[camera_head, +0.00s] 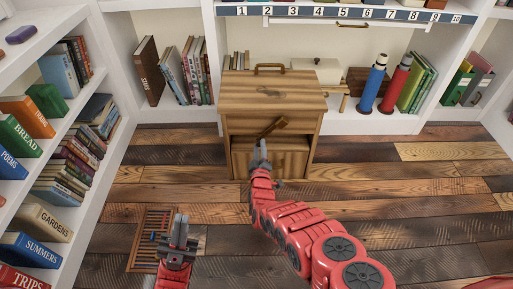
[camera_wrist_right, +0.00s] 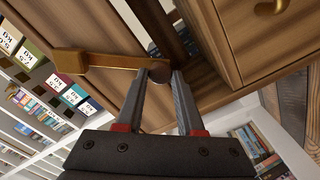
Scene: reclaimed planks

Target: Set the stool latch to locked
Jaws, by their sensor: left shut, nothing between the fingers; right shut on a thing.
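The wooden stool (camera_head: 273,96) stands against the shelves in the head view, with a brass handle (camera_head: 269,66) on its top. Its brown latch lever (camera_head: 277,125) is on the front, slanting from upper right to lower left. In the right wrist view the lever (camera_wrist_right: 105,61) runs from a wide block to a dark round end. My right gripper (camera_head: 261,148) is shut on the latch's lower-left end; the fingertips (camera_wrist_right: 161,78) hold the round end in the wrist view. My left gripper (camera_head: 181,228) is shut and empty, low left, above the floor. Any lock marking is not readable.
Bookshelves (camera_head: 64,130) line the left. A floor vent (camera_head: 150,240) lies near my left gripper. A blue bottle (camera_head: 371,86) and a red bottle (camera_head: 396,86) stand right of the stool. The plank floor (camera_head: 420,185) is clear at right.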

